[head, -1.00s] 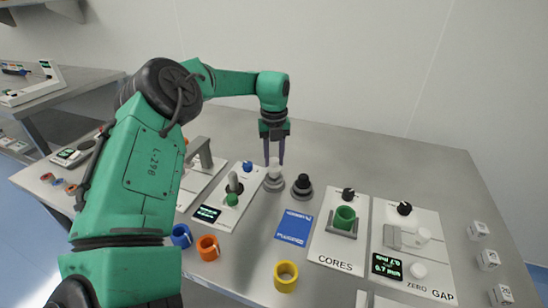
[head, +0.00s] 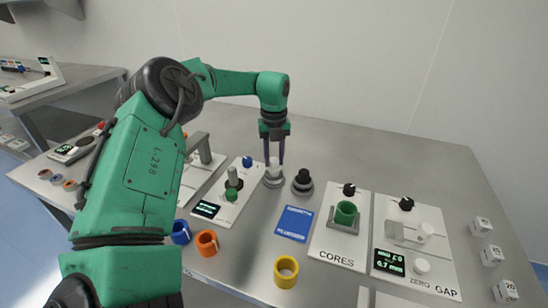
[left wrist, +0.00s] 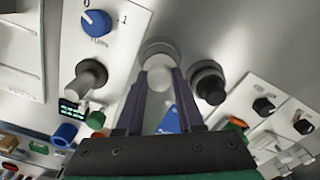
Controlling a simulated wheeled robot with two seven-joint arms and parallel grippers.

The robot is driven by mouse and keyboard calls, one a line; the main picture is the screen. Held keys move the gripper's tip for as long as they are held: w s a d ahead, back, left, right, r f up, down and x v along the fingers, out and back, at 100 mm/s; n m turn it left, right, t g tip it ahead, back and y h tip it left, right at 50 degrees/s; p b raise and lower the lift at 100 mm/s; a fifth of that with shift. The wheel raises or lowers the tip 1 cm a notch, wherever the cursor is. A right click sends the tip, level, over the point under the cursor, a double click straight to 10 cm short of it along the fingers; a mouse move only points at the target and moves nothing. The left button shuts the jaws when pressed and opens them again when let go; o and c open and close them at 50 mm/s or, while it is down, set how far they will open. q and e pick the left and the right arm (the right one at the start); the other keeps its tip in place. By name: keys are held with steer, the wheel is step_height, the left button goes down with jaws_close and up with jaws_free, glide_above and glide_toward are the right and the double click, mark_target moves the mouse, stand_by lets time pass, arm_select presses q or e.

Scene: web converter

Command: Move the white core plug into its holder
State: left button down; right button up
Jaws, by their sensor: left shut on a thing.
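My left gripper (head: 274,161) points down in the middle of the table and is shut on the white core plug (head: 274,168). The plug is upright between the two dark purple fingers, and it shows between them in the left wrist view (left wrist: 160,88). A round grey stepped holder (head: 273,182) is directly at the plug's lower end, also seen in the left wrist view (left wrist: 158,47). I cannot tell whether the plug is fully seated in it. My right gripper is not in view.
A black plug (head: 303,176) stands in a similar grey base just right. A blue card (head: 295,223) lies in front. A panel with a grey post (head: 233,180) is to the left, the CORES panel (head: 326,246) to the right. The table behind is clear.

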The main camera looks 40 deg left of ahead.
arm_select(q)
steer(key=shift+f+b, duration=0.85)
steer(key=shift+f, duration=0.1)
steer(key=shift+c, duration=2.3)
jaws_free()
steer(key=shift+r, duration=0.15)
step_height(320, 180, up, 14)
steer(key=shift+r+p, duration=0.2)
steer(key=shift+p, duration=0.25)
